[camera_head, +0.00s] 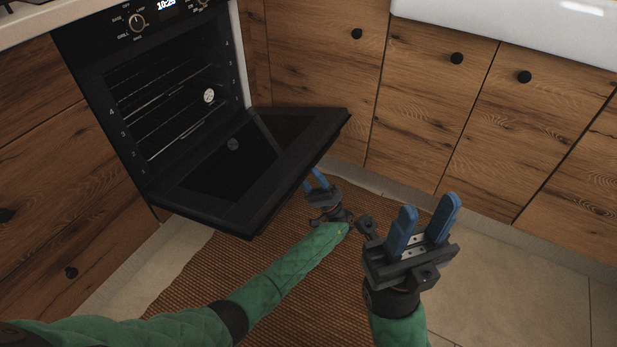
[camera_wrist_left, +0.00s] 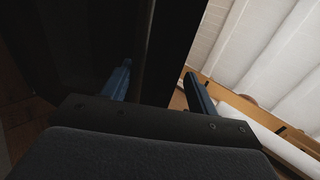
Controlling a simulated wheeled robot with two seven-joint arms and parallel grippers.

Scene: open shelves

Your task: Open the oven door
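The black oven (camera_head: 165,95) is at the upper left in the head view, and its door (camera_head: 215,205) is folded down to near horizontal, showing the cavity and racks. My left gripper (camera_head: 315,180) is beside the door's outer edge, with its blue fingertips close to or partly under it. In the left wrist view its two fingers (camera_wrist_left: 158,88) stand apart, with the dark door (camera_wrist_left: 170,45) filling much of the view behind and between them. I cannot tell whether they touch it. My right gripper (camera_head: 425,222) is open and empty, pointing up, right of the door.
Wooden cabinets (camera_head: 430,90) with round black knobs line the back and right, under a white sink (camera_head: 520,25). A brown woven rug (camera_head: 310,265) covers the floor below the door. Tiled floor (camera_head: 520,280) at the right is clear.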

